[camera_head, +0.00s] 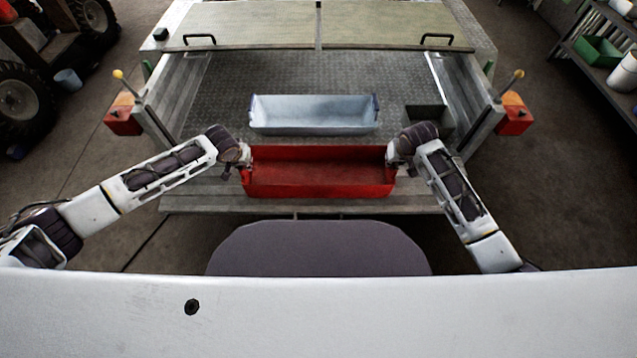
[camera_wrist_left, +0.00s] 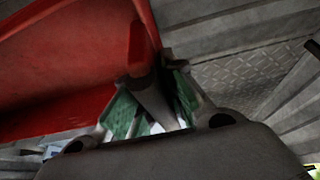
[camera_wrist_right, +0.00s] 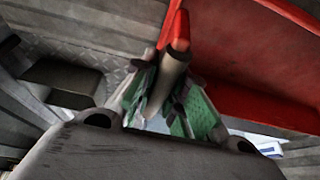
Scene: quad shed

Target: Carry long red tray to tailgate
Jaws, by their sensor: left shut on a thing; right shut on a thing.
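The long red tray (camera_head: 318,180) is held between my two grippers over the lowered tailgate (camera_head: 300,204) of the vehicle bed. It looks level; I cannot tell whether its underside touches the tailgate. My left gripper (camera_head: 243,172) is shut on the handle at the tray's left end; the left wrist view shows its green-padded fingers (camera_wrist_left: 150,112) around that handle. My right gripper (camera_head: 392,164) is shut on the handle at the right end, also seen in the right wrist view (camera_wrist_right: 165,100). The fingertips are partly hidden in the head view.
A pale grey-blue tray (camera_head: 314,115) stands on the bed just behind the red tray. A small dark open box (camera_head: 428,118) sits to its right. Bed side walls and red lamps (camera_head: 123,121) flank both sides. Shelving (camera_head: 600,50) stands far right.

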